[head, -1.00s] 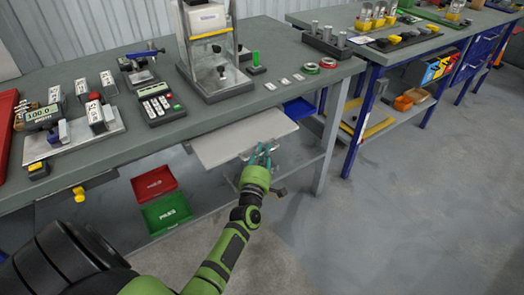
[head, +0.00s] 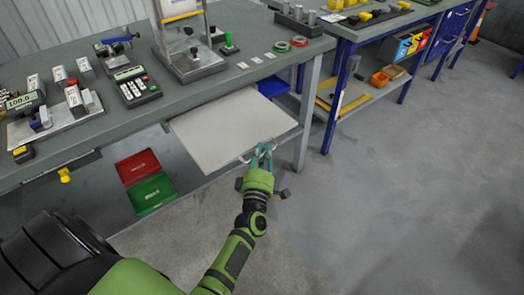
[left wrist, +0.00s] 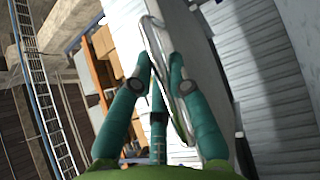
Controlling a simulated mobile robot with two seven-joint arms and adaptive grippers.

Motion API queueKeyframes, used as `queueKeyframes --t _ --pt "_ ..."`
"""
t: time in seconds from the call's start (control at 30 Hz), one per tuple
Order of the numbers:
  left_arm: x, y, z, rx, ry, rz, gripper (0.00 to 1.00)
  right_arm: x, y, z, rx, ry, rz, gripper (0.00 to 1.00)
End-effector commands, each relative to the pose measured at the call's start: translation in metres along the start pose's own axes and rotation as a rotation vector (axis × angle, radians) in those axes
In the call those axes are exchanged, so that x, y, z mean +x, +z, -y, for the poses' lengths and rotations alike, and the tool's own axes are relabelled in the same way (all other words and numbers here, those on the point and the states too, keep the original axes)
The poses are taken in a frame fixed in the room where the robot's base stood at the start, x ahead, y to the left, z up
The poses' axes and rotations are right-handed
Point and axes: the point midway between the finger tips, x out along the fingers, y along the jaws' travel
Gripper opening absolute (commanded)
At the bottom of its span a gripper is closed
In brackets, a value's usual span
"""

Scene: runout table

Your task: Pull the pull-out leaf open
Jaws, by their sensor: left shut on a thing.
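The pull-out leaf (head: 232,128) is a pale flat board standing well out from under the workbench top (head: 110,125) in the head view. A curved metal handle (head: 246,158) is on its front edge. My left gripper (head: 263,152) is at this edge, shut on the handle. In the left wrist view the teal fingers of the gripper (left wrist: 158,75) stand on either side of the handle (left wrist: 168,88), with the leaf's pale edge (left wrist: 195,60) beside them. My right gripper is not in view.
Red (head: 138,166) and green (head: 152,193) trays sit below the bench, left of the leaf. A bench leg (head: 308,120) and a blue bin (head: 275,86) are at its right. A second bench (head: 345,40) stands at the right. The floor in front is clear.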

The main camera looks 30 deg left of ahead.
Motion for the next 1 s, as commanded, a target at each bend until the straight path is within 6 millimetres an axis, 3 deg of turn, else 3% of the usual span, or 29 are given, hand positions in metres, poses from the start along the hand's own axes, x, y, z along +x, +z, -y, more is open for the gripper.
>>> queueKeyframes --t 0.07,0.1,0.13,0.57,1.0 --pt "0.000 0.000 0.001 0.004 -0.002 0.001 0.00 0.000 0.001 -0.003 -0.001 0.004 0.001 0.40" --pt "0.000 0.000 0.001 0.004 -0.002 0.001 0.34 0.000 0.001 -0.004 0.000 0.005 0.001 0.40" --pt "0.000 0.000 0.001 0.003 -0.002 0.001 0.44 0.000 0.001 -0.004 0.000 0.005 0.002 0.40" --pt "-0.007 0.000 0.001 0.001 -0.002 0.000 0.44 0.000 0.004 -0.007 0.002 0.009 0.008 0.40" --pt "-0.093 0.000 0.001 0.002 -0.004 0.001 0.44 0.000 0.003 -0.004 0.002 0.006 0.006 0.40"
